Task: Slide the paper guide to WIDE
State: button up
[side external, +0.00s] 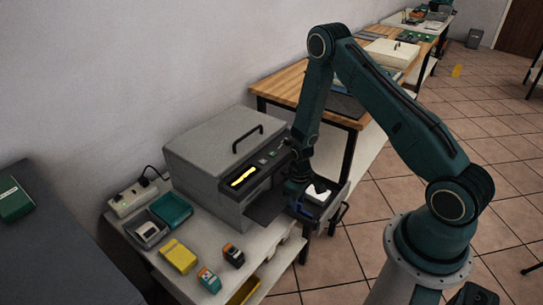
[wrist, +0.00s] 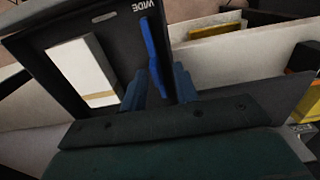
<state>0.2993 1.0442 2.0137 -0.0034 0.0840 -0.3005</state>
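The paper guide (wrist: 151,45) is a blue upright plate on the dark paper tray (wrist: 117,38). It stands to the right of a white paper stack (wrist: 85,68) in the wrist view, with a gap between them. The word WIDE is printed at the tray's edge, close to the guide's top. My gripper (wrist: 160,88) is open, one blue finger on each side of the guide's near end; contact is not clear. In the side view my gripper (side external: 299,207) is low over the tray, beside the white paper (side external: 317,194), and hides most of the guide.
The grey printer (side external: 220,155) with a yellow-lit panel stands left of the tray on a pale bench (side external: 205,255). A wooden table (side external: 280,85) stands behind.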

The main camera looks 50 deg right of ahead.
jog(key=shift+r, duration=0.1)
jog(key=shift+d+r, duration=0.1)
jog(key=shift+r, duration=1)
notch_tip(320, 180, up, 11)
jog(key=shift+r, duration=0.2)
jog(key=s+a+r+t, duration=0.1)
jog(key=s+a+r, duration=0.2)
jog(key=r, duration=0.7)
jog(key=s+a+r+t, duration=0.2)
jog(key=a+r, duration=0.2)
jog(key=r, duration=0.7)
jog(key=s+a+r+t, duration=0.1)
jog(key=s+a+r, duration=0.1)
jog(key=s+r, duration=0.2)
jog(key=s+a+r+t, duration=0.1)
jog(key=s+r, duration=0.3)
jog(key=s, duration=0.6)
jog(key=shift+a+r+t, duration=0.3)
jog(key=shift+a+r, duration=0.05)
jog(key=shift+a, duration=0.4)
